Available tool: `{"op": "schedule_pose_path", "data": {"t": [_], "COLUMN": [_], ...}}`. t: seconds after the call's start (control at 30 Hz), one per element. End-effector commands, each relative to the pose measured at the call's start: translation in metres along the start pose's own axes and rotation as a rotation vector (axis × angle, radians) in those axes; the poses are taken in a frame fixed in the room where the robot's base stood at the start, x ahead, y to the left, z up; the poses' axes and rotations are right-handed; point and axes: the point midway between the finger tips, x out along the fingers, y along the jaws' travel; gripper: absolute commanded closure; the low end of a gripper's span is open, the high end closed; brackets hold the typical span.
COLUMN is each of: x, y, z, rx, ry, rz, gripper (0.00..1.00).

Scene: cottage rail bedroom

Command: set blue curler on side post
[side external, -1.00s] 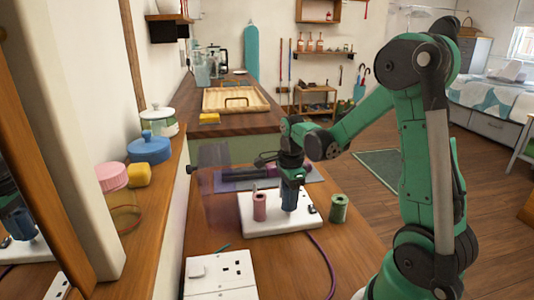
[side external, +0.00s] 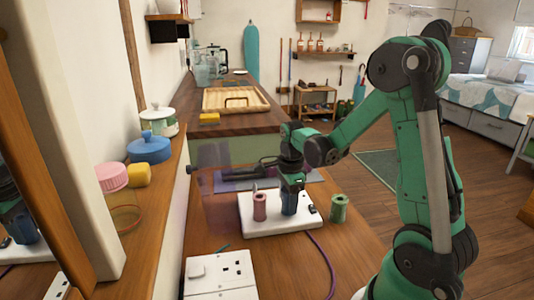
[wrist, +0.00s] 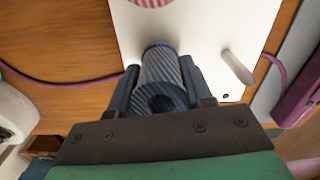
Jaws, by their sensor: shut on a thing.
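My gripper (side external: 289,203) points down over a white base board (side external: 300,221) and is shut on the blue curler. In the wrist view the ribbed blue curler (wrist: 165,82) sits between the two fingers, with its hollow end toward the camera. Its far end is at or close above the board; I cannot tell whether it touches or has a post inside. A bare pale post (wrist: 238,68) stands on the board beside the curler, to its right in the wrist view. The pink curler (side external: 260,207) stands upright on the board, left of my gripper.
A green curler (side external: 339,208) stands on the wooden top, right of the board. A dark purple tool lies behind the board, partly hidden. A purple cable (side external: 325,258) runs along the front right. A white socket block (side external: 222,272) lies in front. A wooden ledge with jars borders the left.

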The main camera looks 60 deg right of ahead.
Motion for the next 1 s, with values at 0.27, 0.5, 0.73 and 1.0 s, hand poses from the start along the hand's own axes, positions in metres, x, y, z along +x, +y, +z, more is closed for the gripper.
{"op": "schedule_pose_path", "data": {"t": [0.27,0.5,0.73,1.0], "x": [0.004,0.004,0.004,-0.01], "y": [0.0,0.0,0.0,0.0], "z": [0.0,0.0,0.0,0.0], "rx": [0.0,0.0,0.0,0.0], "ry": [0.0,0.0,0.0,0.0], "rz": [0.0,0.0,0.0,0.0], "gripper": [1.0,0.24,0.19,0.19]}}
